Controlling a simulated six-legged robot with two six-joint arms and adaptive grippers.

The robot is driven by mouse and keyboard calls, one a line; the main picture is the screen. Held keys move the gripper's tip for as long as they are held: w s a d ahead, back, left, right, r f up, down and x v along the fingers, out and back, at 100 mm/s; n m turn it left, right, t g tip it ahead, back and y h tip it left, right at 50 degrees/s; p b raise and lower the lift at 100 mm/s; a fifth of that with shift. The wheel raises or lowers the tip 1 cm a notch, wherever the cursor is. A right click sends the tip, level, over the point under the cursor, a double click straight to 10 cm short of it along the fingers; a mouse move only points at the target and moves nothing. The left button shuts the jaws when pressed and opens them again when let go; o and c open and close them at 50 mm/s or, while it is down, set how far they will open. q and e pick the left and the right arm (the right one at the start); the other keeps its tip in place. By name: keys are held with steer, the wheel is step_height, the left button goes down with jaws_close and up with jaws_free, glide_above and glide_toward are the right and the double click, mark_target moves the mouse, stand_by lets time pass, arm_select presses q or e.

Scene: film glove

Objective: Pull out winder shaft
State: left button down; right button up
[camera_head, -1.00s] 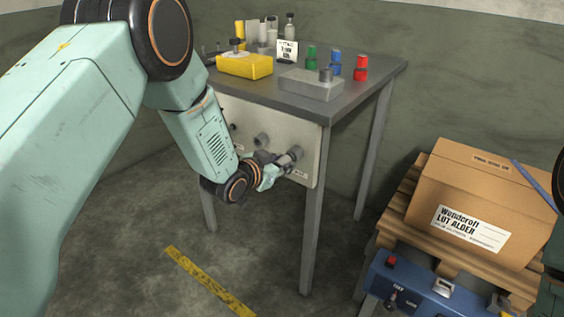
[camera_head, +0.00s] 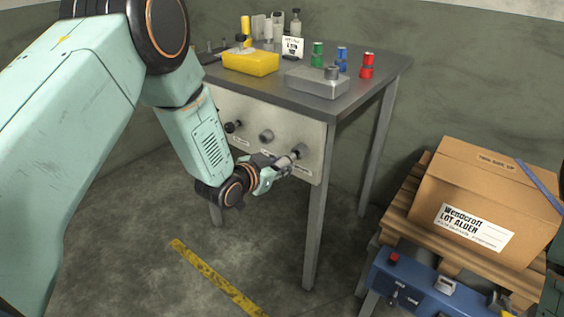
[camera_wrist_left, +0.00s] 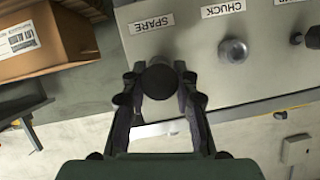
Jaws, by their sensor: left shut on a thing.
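My left gripper (camera_head: 284,164) is at the front panel (camera_head: 290,125) of the grey table. It is shut on the shaft (camera_head: 298,152) at the panel's right. In the left wrist view the gripper (camera_wrist_left: 160,88) has its two fingers on either side of this shaft's dark round end (camera_wrist_left: 160,80), just below the label SPARE. The middle knob (camera_head: 266,136) is beside the label CHUCK in the wrist view. A dark knob (camera_head: 233,127) sits at the panel's left; its label is cut off in the wrist view. My right gripper is out of view.
The floor before the table is clear.

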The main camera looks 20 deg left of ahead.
arm_select(q)
steer(key=shift+s+a+p, duration=0.35)
steer(key=shift+s, duration=0.55)
steer(key=shift+s, duration=0.1)
steer(key=s, duration=0.1)
steer(key=s+a+p, duration=0.1)
steer(key=shift+s+p, duration=0.3)
